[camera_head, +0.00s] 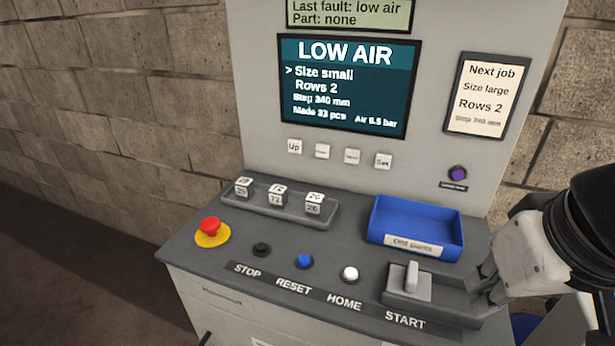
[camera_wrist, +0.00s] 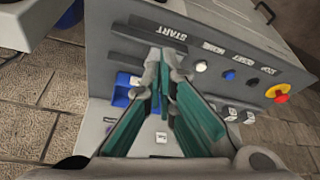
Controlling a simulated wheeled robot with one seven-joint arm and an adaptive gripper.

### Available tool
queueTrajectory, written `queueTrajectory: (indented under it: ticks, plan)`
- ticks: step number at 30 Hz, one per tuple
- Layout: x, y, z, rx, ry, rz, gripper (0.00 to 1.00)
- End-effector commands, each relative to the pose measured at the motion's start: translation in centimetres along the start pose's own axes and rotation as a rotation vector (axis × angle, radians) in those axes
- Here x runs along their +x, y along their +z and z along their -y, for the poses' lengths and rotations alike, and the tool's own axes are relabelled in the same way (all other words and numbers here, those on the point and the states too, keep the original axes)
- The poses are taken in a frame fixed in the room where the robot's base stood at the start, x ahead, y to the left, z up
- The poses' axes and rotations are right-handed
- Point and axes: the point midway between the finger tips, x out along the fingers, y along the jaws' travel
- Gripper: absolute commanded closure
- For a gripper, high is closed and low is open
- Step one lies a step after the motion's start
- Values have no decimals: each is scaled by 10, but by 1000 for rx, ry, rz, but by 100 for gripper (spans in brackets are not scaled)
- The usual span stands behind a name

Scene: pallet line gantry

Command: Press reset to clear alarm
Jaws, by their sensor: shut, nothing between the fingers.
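The blue button (camera_head: 304,261) sits above the RESET label on the grey console (camera_head: 215,268), between a black button (camera_head: 261,249) and a white button (camera_head: 350,273). In the wrist view the blue button (camera_wrist: 229,74) lies right of the fingertips. The screen (camera_head: 350,85) shows LOW AIR, with "Air 6.5 bar" in small print. My gripper (camera_head: 488,285) is at the console's right end, beside the START block (camera_head: 408,282), well right of the blue button. The wrist view shows its fingers (camera_wrist: 168,62) shut with nothing held. Whether they touch the console is unclear.
A red emergency stop (camera_head: 210,228) stands at the left. Number blocks (camera_head: 277,196) sit in a grey tray. A blue parts bin (camera_head: 415,226) stands behind the START block. A purple button (camera_head: 458,173) and a "Next job" card (camera_head: 487,95) are on the upright panel.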

Motion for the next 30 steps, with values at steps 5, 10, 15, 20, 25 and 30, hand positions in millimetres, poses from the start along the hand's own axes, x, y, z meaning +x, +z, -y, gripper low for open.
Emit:
queueTrajectory:
  ticks: [5,10,15,20,25,30]
  plan:
    - [-4,-17,-3,-95,32,45,100]
    - [-3,-55,-2,-301,107,121,100]
    - [10,-98,11,-544,198,183,100]
    - [31,-134,38,-787,288,227,100]
    - [61,-163,81,-1060,388,257,100]
    - [94,-178,134,-1329,486,266,100]
